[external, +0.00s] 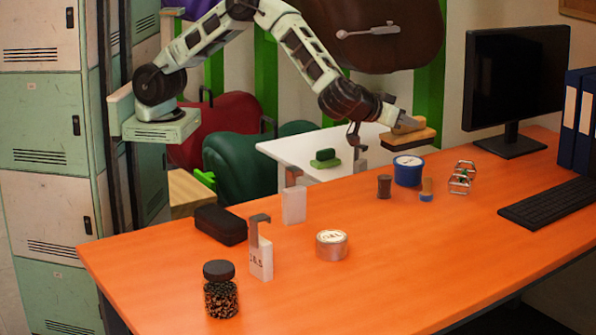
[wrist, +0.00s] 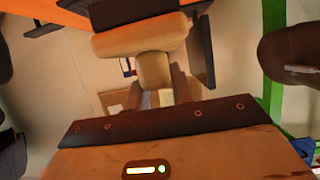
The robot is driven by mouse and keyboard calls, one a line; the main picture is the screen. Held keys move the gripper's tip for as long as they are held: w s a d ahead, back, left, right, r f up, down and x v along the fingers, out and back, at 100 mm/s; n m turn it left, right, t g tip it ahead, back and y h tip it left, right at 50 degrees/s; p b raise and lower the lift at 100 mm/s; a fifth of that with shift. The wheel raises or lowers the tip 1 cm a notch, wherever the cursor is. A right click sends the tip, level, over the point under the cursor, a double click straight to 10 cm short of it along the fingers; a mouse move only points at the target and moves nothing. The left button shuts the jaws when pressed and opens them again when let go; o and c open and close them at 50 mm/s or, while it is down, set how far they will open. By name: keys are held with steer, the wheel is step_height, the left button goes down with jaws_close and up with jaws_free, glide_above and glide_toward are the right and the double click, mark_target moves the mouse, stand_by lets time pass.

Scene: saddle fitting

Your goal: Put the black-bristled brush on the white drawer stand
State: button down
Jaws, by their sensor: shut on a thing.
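The black-bristled brush (external: 411,134) has a tan wooden body with dark bristles facing down. It is held in the air above the far side of the orange desk, near the blue tub. My gripper (external: 394,121) is shut on it, with the fingers partly hidden. In the wrist view the brush (wrist: 140,38) shows ahead of my gripper (wrist: 158,88), its dark bristles at the top edge. A white-topped stand (external: 284,149), likely the white drawer stand, is behind the desk, left of the brush. Its drawers are not visible.
A green brush-like object (external: 325,159) sits on the white top. The orange desk (external: 400,260) holds a blue tub (external: 408,171), a brown cup (external: 384,187), a tape roll (external: 332,245), a jar (external: 220,290) and a keyboard (external: 548,205). A monitor (external: 515,80) stands at right.

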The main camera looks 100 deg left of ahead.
steer(key=a+r+b, duration=0.3)
steer(key=a+b, duration=0.1)
steer(key=a, duration=3.1)
steer(key=s+a+f+b, duration=0.2)
steer(key=s+a+f, duration=0.1)
steer(key=s+a, duration=0.9)
steer(key=s+a+f+b, duration=0.1)
steer(key=s+a+f, duration=0.3)
steer(key=s+a, duration=0.7)
steer(key=f, duration=1.9)
steer(key=f+b, duration=0.1)
steer(key=f, duration=0.9)
steer(key=shift+w+d, duration=0.1)
steer(key=shift+w, duration=0.15)
